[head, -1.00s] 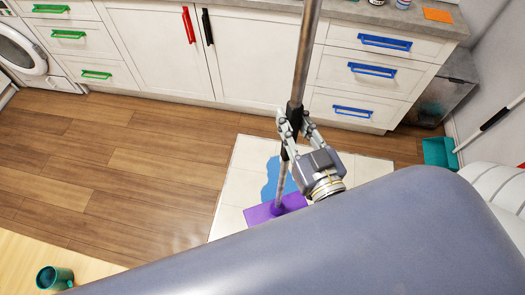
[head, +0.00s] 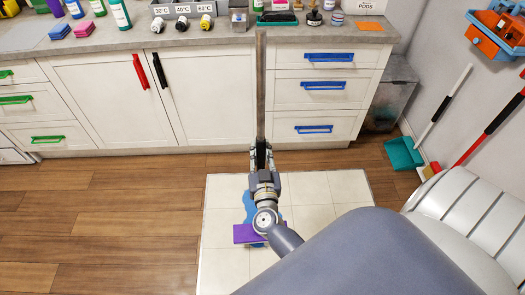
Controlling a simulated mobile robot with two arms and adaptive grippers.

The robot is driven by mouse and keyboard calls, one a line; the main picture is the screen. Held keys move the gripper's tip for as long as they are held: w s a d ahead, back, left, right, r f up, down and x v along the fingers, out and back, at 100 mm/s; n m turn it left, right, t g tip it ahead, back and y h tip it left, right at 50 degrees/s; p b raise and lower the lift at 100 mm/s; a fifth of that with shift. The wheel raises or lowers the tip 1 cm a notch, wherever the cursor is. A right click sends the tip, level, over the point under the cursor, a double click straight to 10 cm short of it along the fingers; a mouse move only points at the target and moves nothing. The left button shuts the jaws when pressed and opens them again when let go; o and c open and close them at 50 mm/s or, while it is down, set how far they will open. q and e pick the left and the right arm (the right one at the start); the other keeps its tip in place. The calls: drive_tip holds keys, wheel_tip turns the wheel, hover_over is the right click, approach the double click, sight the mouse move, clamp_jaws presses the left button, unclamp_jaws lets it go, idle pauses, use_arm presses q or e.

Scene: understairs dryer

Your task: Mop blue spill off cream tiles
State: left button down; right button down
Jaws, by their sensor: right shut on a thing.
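The mop has a long grey handle (head: 261,90) standing nearly upright and a flat purple head (head: 245,234) low over the tiles. My right gripper (head: 262,155) is shut on the handle at its dark grip section. The blue spill (head: 249,203) lies on the cream tiles (head: 310,218); part of it shows above the purple head and a little below it. My gripper and wrist hide the middle of the spill and part of the mop head. I cannot tell whether the head touches the floor. My left gripper is not in view.
White cabinets with a grey worktop (head: 215,38) run along the back. A teal dustpan (head: 404,154) and long-handled tools lean at the right wall. A ribbed white thing (head: 462,225) stands at the lower right. Wood floor (head: 120,220) is clear on the left.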

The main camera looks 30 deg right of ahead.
sight(263, 164)
drive_tip(key=shift+w+d+f, duration=0.45)
drive_tip(key=shift+d+f, duration=0.05)
drive_tip(key=shift+d, duration=0.1)
drive_tip(key=shift+d+f+m+g+h+b, duration=0.1)
drive_tip(key=shift+f+m+g+h+b, duration=0.1)
drive_tip(key=shift+m+g+h+b, duration=0.15)
wheel_tip(263, 164, down, 3)
drive_tip(key=b, duration=0.4)
drive_tip(key=shift+f, duration=0.1)
